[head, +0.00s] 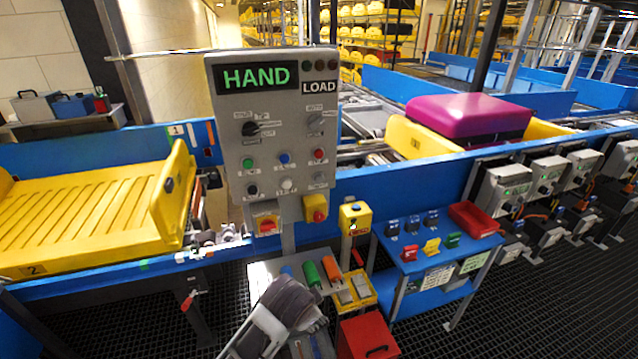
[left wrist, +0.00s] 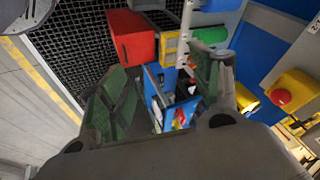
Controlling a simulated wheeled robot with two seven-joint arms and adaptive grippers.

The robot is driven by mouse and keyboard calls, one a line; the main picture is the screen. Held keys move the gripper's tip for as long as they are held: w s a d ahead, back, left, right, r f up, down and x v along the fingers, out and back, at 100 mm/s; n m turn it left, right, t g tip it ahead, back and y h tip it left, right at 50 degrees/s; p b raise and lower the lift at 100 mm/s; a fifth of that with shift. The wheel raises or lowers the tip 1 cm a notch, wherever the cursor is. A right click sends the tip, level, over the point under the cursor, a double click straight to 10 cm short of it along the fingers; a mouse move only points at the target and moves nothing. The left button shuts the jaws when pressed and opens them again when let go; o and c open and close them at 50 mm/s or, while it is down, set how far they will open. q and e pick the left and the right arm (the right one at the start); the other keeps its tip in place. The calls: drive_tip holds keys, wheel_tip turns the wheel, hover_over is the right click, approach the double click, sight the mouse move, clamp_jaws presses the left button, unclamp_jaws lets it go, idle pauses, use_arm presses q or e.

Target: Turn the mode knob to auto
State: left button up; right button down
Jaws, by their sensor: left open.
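The grey control panel (head: 272,150) stands upright at the centre of the head view, with a lit HAND display (head: 257,77) and a LOAD display below lamps. A black rotary knob (head: 251,129) sits at its left under HAND. A grey rotary knob (head: 316,123) sits at its right. The small labels are too blurred to tell which is the mode knob. My left gripper (head: 290,300) is below the panel, apart from both knobs. In the left wrist view the left gripper (left wrist: 163,88) is open and empty, facing the floor equipment. My right gripper is not in view.
A yellow tray (head: 95,215) lies on the left conveyor; a purple case (head: 468,115) sits on another tray behind right. A red emergency button (head: 318,215) hangs under the panel. A blue side table (head: 430,260) and a red bin (head: 368,338) stand low right.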

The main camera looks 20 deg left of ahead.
use_arm(q)
drive_tip(key=w+d+r+m+t+y, duration=0.25)
drive_tip(key=w+r+m, duration=0.3)
drive_tip(key=r, duration=0.35)
drive_tip(key=w+d+r+m+t+y, duration=0.1)
drive_tip(key=w+d+r+m+t, duration=0.2)
drive_tip(key=w+r+m, duration=0.5)
wheel_tip(320, 180, up, 11)
drive_tip(key=w+t+y, duration=0.2)
drive_tip(key=y, duration=0.1)
drive_tip(key=m+t+y, duration=0.2)
drive_tip(key=y, duration=0.2)
approach(318, 125)
drive_tip(key=shift+h, duration=0.25)
drive_tip(key=v, duration=0.5)
drive_tip(key=shift+a+r, duration=0.1)
drive_tip(key=shift+r, duration=0.1)
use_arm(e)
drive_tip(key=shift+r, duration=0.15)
use_arm(q)
drive_tip(key=shift+w+a, duration=0.1)
drive_tip(key=shift+w, duration=0.05)
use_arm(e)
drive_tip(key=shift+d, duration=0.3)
